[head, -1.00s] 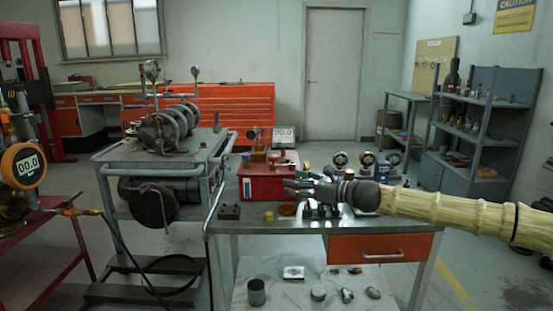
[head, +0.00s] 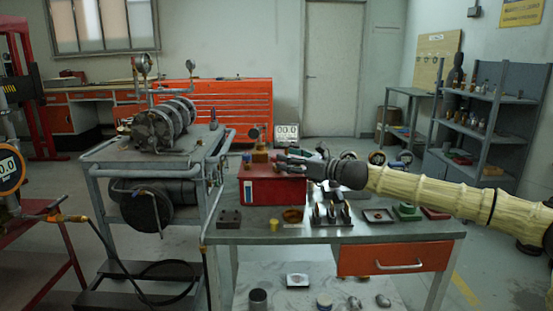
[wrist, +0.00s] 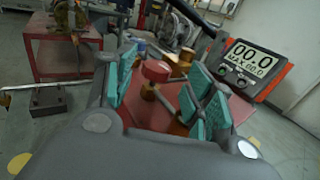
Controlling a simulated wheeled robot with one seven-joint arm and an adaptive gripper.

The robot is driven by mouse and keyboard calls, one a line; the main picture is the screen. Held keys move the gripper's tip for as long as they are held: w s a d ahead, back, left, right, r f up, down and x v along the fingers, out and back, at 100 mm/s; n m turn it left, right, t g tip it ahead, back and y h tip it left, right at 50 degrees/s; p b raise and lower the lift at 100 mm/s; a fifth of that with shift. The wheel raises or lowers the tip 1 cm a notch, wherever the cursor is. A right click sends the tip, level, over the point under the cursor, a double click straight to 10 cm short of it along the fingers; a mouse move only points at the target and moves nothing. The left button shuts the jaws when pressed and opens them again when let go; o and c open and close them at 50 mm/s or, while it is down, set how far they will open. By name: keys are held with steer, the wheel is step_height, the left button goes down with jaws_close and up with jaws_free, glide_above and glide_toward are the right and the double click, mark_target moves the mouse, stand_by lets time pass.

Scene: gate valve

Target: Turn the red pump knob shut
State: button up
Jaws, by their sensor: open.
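In the wrist view a red round knob (wrist: 156,70) on a brass stem shows between the spread fingers of my gripper (wrist: 163,82), with teal pads on either side. Whether any pad touches it I cannot tell. The red box (wrist: 240,110) lies below it, partly covered by the fingers. In the head view my gripper (head: 284,162) is at the top right of the same red box (head: 262,190) on the workbench. The knob is not clear to see there. A display reading 00.0 (wrist: 249,58) stands beyond the fingers at the right; it also shows in the head view (head: 287,133).
A metal cart (head: 110,152) with pump machinery stands left of the workbench (head: 225,233). Small blocks, a brass cup and trays lie along the bench front. Brass fittings (wrist: 180,62) stand close behind the knob. A shelf (head: 485,130) stands at the right.

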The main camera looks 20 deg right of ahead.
steer(key=shift+x, duration=2.4)
steer(key=c, duration=1)
